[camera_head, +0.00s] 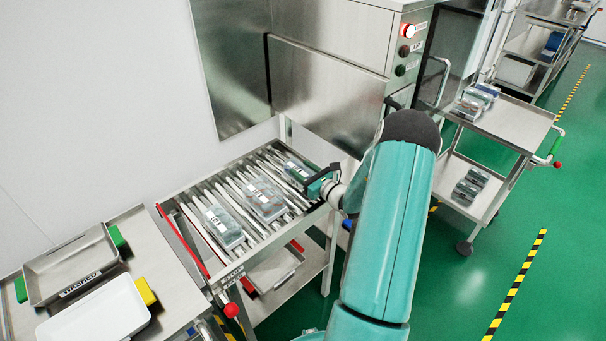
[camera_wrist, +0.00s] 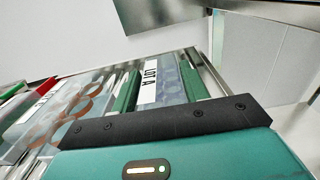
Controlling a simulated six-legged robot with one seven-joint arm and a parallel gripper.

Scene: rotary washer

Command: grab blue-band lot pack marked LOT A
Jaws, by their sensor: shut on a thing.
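The lot pack marked LOT A (camera_wrist: 172,84) is a clear pack with a white label, between the two green finger pads of my gripper (camera_wrist: 160,88) in the wrist view. My gripper is shut on it. In the head view the pack (camera_head: 295,168) lies at the far right end of the roller rack, with my gripper (camera_head: 316,179) at its near side. I cannot make out a blue band clearly. The pack still appears level with the rollers; I cannot tell whether it is lifted.
Two more clear packs, a middle one (camera_head: 264,202) and a left one (camera_head: 223,226), lie on the roller rack (camera_head: 197,204). A steel washer (camera_head: 330,90) stands behind. A WASHED tray (camera_head: 70,265) is at lower left. A cart (camera_head: 515,123) with packs stands right. Green floor is clear.

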